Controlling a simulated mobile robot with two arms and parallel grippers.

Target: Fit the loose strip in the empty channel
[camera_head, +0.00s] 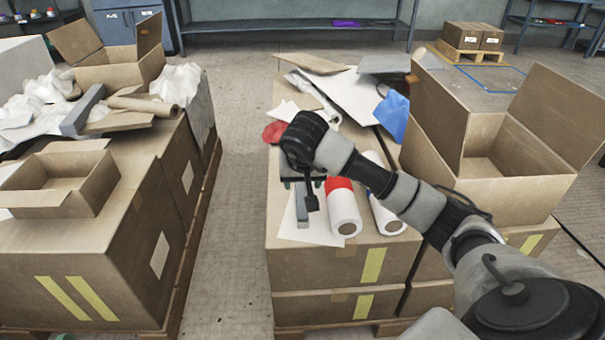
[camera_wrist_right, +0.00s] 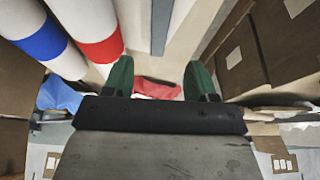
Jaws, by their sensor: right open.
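My right gripper (camera_head: 303,184) is over the front of the middle carton stack, pointing down at its top. In the right wrist view its two green fingers (camera_wrist_right: 160,78) stand wide apart with nothing between them. A narrow grey strip (camera_head: 302,206) lies on a white sheet (camera_head: 288,228) just below and in front of the gripper. In the right wrist view the strip (camera_wrist_right: 160,24) runs in from the top edge, beyond the fingers and apart from them. The gripper hides part of it in the head view. I cannot make out an empty channel. My left gripper is not in view.
A red-banded roll (camera_head: 343,208) and a blue-banded roll (camera_head: 386,212) lie right beside the strip. A red crumpled piece (camera_head: 273,131) lies behind the gripper. An open carton (camera_head: 487,180) stands right. A grey bar (camera_head: 83,110) lies on the left stack, across an aisle.

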